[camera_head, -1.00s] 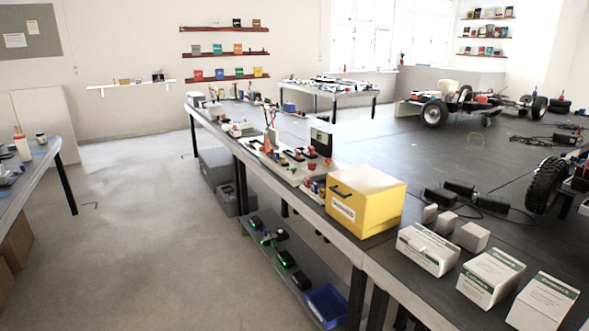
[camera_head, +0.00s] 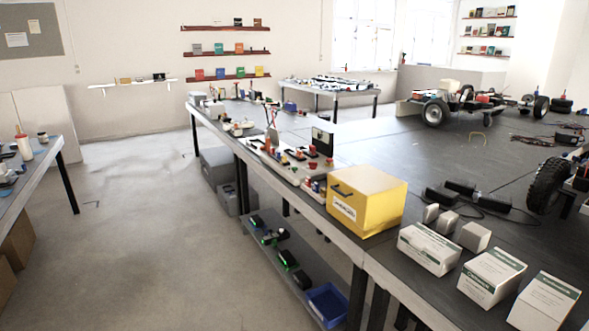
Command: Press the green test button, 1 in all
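A green test button cannot be made out for certain. Small red, green and dark parts stand on a pale board (camera_head: 285,165) on the long workbench (camera_head: 345,238), left of a yellow box, too small to tell apart. Green-lit dark devices (camera_head: 270,237) sit on the shelf under the bench. Neither of my grippers is in view.
The yellow box (camera_head: 372,215) and white cartons (camera_head: 428,248) stand near the bench's front edge. A wheeled chassis (camera_head: 455,105) stands farther back. A blue bin (camera_head: 328,303) is on the lower shelf. Grey floor (camera_head: 150,230) is free between this bench and the left table (camera_head: 35,165).

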